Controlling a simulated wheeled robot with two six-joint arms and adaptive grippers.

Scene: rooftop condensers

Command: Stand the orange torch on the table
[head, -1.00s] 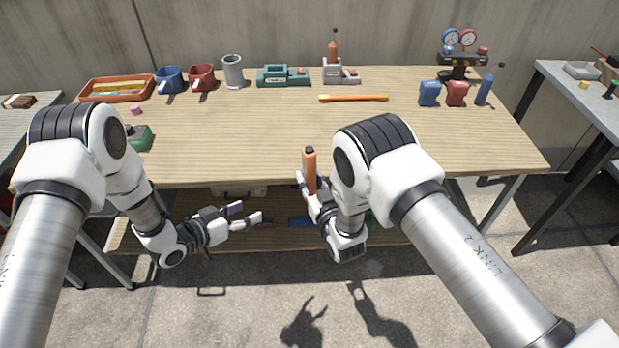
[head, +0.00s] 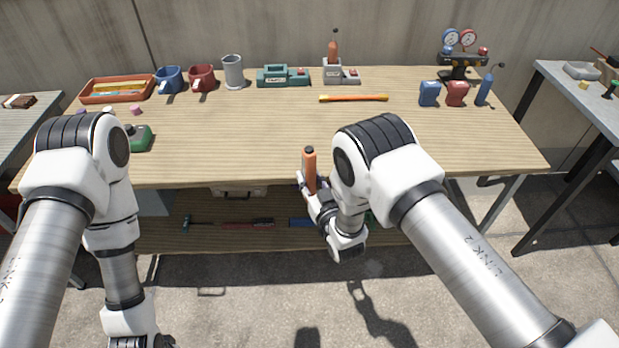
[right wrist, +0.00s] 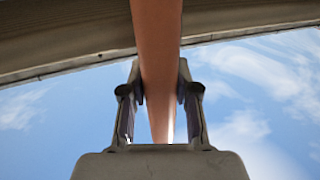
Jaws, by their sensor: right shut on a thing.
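The orange torch (head: 310,168) is an orange cylinder with a dark top, close to upright. My right gripper (head: 311,188) is shut on its lower part, just off the table's front edge. In the right wrist view the torch (right wrist: 157,50) runs between the two fingers (right wrist: 158,105), with sky behind. The table (head: 240,140) has a light wooden top. The torch's top overlaps the table's front edge in the head view; its bottom is hidden by the gripper. My left arm hangs down at the left, and its gripper is out of the frame.
The table's front middle is clear. An orange-yellow bar (head: 353,98) lies behind it. Along the back stand mugs (head: 201,78), a grey cup (head: 233,72), a grey holder with a red-brown bottle (head: 333,52) and gauges (head: 461,55). A blue torch-like bottle (head: 484,90) stands right.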

